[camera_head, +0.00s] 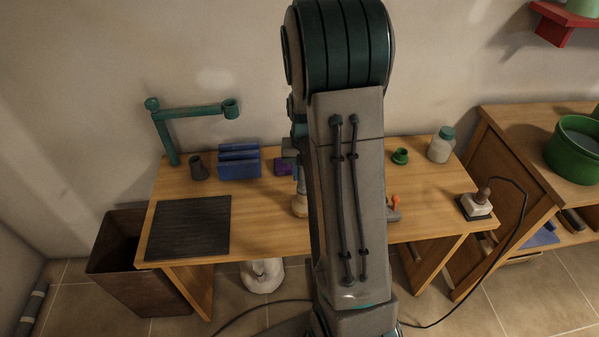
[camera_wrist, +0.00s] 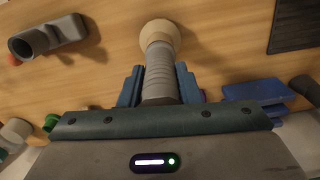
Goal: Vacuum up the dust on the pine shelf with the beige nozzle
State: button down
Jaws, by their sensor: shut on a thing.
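The beige nozzle (camera_wrist: 160,37) has a pale round end and a grey ribbed body. My gripper (camera_wrist: 160,78) is shut on the ribbed body, with a blue-teal finger on each side. In the head view a bit of the beige nozzle (camera_head: 299,206) shows at the left edge of my arm, over the wooden tabletop; my arm hides most of the gripper there. I cannot tell whether the nozzle touches the wood. I cannot make out any dust, nor tell which wooden surface is the pine shelf.
The wooden table (camera_head: 265,200) holds a black ribbed mat (camera_head: 189,228), a blue rack (camera_head: 239,161), a teal jointed stand (camera_head: 188,112), a green cup (camera_head: 400,156) and a jar (camera_head: 441,145). A wooden cabinet (camera_head: 500,150) with a green pot (camera_head: 574,155) stands right. A bin (camera_head: 125,265) is left.

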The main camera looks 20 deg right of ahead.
jog(key=shift+s+d, duration=0.25)
jog(key=shift+d, duration=0.5)
jog(key=shift+s+d, duration=0.2)
jog(key=shift+d, duration=0.5)
jog(key=shift+r, duration=0.15)
notch_tip(320, 180, up, 7)
jog(key=p, duration=0.4)
